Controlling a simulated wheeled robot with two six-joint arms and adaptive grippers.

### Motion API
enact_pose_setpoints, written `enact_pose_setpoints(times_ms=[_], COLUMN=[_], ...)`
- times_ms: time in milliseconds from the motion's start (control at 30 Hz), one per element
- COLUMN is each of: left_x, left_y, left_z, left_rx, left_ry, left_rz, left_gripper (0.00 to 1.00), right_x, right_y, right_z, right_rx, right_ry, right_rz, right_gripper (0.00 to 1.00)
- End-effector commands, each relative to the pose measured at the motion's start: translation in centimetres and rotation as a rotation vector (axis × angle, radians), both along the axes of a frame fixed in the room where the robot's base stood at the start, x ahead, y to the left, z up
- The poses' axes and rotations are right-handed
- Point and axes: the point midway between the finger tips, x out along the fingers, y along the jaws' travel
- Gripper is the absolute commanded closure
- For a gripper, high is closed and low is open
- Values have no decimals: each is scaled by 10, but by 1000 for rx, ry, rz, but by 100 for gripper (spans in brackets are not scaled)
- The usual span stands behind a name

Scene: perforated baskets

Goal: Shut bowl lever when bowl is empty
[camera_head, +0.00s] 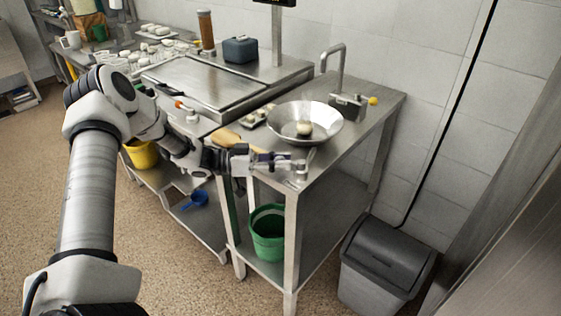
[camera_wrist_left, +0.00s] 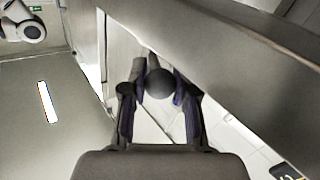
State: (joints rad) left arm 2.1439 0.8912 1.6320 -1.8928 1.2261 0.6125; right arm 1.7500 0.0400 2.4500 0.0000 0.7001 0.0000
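A round metal bowl (camera_head: 281,116) sits at the near right end of the steel worktop, with a small pale lump (camera_head: 304,128) inside it. A small metal lever (camera_head: 310,157) stands below the bowl at the worktop's front edge. My left gripper (camera_head: 297,167) is at that edge, beside the lever. In the left wrist view, a dark round knob (camera_wrist_left: 159,84) on a stem shows between the fingers of my left gripper (camera_wrist_left: 157,95). The fingers stand apart with gaps beside the knob; whether either touches it, I cannot tell. My right gripper is not in view.
A green bucket (camera_head: 268,238) stands on the lower shelf. A grey bin (camera_head: 385,262) is on the floor at right. A scale platform (camera_head: 200,84) lies to the left.

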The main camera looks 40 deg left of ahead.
Motion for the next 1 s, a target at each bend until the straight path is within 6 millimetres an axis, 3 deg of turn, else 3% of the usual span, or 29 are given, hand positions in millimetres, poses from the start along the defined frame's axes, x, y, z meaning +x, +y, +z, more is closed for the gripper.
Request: enact_pose_setpoints(times_ms=[300,533,567,633,1000], left_x=[7,6,6,6,5], left_y=[2,2,2,2,7], left_z=[-1,0,0,0,0], left_rx=[2,0,0,0,-1], left_ry=[-1,0,0,0,-1], left_rz=[-130,-134,-134,-134,-131], left_gripper=[100,100,68,45,45], right_x=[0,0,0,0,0], right_y=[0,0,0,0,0], right_z=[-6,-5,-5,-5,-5], right_rx=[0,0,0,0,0], right_ry=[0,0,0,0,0], right_rz=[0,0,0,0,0], right_gripper=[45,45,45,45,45])
